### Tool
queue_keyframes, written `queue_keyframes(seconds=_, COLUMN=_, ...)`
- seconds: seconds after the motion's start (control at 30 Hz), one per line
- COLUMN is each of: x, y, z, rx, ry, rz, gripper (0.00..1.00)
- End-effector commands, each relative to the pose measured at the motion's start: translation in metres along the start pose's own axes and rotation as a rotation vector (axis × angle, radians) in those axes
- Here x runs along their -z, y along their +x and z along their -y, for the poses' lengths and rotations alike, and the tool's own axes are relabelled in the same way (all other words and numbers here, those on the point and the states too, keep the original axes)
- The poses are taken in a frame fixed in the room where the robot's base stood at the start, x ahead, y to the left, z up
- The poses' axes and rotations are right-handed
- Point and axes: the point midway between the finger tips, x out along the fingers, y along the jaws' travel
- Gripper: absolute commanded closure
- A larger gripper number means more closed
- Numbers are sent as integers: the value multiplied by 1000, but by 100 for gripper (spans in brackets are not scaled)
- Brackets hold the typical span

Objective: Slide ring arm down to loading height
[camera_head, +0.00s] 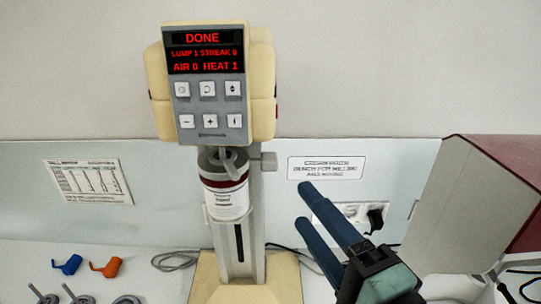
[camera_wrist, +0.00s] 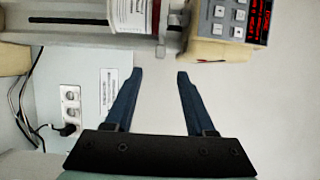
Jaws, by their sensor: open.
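The cream mill (camera_head: 258,95) stands on the bench, its display reading DONE, LUMP 1, STREAK 0, AIR 0, HEAT 1. A white labelled jar (camera_head: 226,200) with a dark red band is held upright high on the slotted column (camera_head: 257,235), close under the head. A pale knob (camera_head: 268,161) sticks out right of the jar's top; it also shows in the wrist view (camera_wrist: 168,50). The ring arm is mostly hidden by the jar. My gripper (camera_head: 302,205), with blue fingers, is open and empty, right of the jar and apart from it. The jar also shows in the wrist view (camera_wrist: 135,16).
A power outlet with a black plug (camera_head: 375,218) is on the back panel behind my gripper. A large grey and red box-shaped unit (camera_head: 470,200) stands at right. Blue (camera_head: 70,265) and orange (camera_head: 107,267) pieces and metal parts lie at left. Cables run behind the mill.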

Motion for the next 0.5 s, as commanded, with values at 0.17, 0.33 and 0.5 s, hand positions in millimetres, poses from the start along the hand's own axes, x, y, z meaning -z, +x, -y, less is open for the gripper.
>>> queue_keyframes(seconds=0.17, x=-2, y=28, z=4, rx=-1, ry=-1, rz=5, gripper=45)
queue_keyframes(seconds=0.33, x=-2, y=65, z=5, rx=0, ry=-2, rz=5, gripper=45)
queue_keyframes(seconds=0.5, x=-1, y=97, z=4, rx=0, ry=-5, rz=2, gripper=45)
